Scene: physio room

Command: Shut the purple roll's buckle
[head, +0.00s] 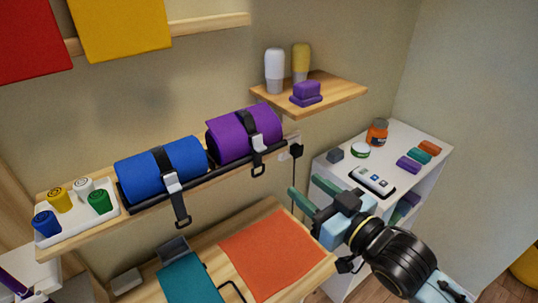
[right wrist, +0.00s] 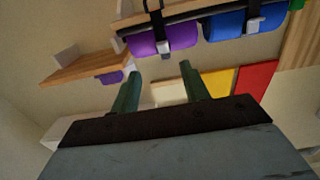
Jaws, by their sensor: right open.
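The purple roll (head: 232,137) lies on the wall shelf, right of the blue roll (head: 150,172). A black strap runs over it to a grey buckle (head: 257,144) on its front, and a strap end with a black loop (head: 258,170) hangs below. I cannot tell whether the buckle is latched. The purple roll (right wrist: 147,43) and its buckle (right wrist: 163,46) also show in the right wrist view. My right gripper (head: 304,186) is open and empty, with green fingers, right of and below the roll, apart from it. It also shows in the right wrist view (right wrist: 160,78). My left gripper is out of view.
A small shelf (head: 350,92) with bottles and a purple block is above right. A white cabinet (head: 425,150) with small items stands right. Below is a wooden table (head: 210,251) with orange and teal cloths. A white tray (head: 75,235) of coloured pots sits left.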

